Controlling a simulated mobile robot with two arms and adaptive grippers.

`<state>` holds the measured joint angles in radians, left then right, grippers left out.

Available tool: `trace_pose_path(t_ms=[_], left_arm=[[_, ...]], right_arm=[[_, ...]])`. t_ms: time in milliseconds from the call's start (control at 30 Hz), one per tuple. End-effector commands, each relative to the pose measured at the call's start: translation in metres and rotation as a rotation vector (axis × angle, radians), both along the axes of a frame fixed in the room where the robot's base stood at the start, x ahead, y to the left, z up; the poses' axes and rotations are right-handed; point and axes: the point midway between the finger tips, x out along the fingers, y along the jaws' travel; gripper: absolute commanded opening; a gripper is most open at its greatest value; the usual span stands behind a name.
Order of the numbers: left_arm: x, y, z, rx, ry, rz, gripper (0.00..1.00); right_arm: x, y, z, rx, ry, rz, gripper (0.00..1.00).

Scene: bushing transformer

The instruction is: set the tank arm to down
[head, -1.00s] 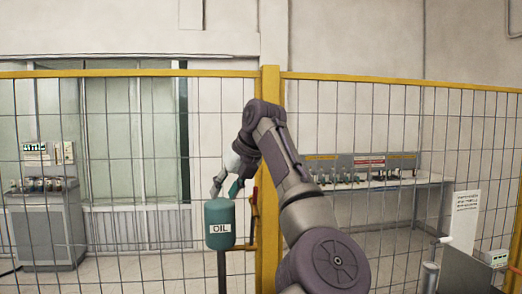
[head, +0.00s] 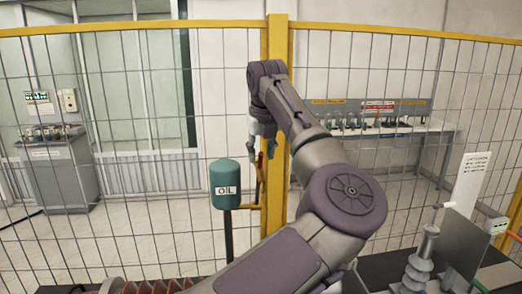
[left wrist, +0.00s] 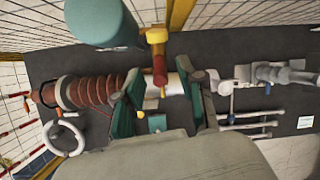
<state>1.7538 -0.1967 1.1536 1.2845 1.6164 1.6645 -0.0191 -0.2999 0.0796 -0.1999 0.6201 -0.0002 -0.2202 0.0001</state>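The tank is a teal cylinder marked OIL (head: 226,184) on a dark post in the head view. Its rounded end shows at the top of the left wrist view (left wrist: 100,20). The tank arm looks like the red lever (head: 261,168) on a yellow pipe right of the tank, pointing up. In the left wrist view the red lever (left wrist: 159,65) has a yellow head and appears in the gap between my fingers. My left gripper (left wrist: 158,82) is open around that gap; contact cannot be told. In the head view it (head: 262,148) is small, partly hidden by my arm. My right gripper is not in view.
A yellow-framed mesh fence (head: 277,110) stands directly behind the tank. A grey insulator (head: 421,255) and a white sign (head: 470,185) stand at the right.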

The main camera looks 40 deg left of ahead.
Motion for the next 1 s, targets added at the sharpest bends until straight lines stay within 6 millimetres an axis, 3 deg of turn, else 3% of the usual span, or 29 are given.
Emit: trace_pose_path(t_ms=[200, 467, 500, 733, 1000], left_arm=[[0.004, 0.005, -0.015, 0.001, 0.000, 0.000, 0.39], [0.004, 0.006, -0.018, 0.001, 0.000, 0.000, 0.39], [0.004, 0.006, -0.017, 0.001, 0.000, 0.000, 0.38], [0.004, 0.006, -0.017, 0.001, 0.000, 0.000, 0.00], [0.004, 0.006, -0.017, 0.001, 0.000, 0.000, 0.00]], right_arm=[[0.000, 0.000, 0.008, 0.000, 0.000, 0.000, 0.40], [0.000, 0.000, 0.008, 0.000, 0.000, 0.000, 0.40], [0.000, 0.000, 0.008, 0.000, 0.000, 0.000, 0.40], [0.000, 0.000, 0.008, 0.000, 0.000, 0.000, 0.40], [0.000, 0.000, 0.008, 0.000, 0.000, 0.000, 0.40]])
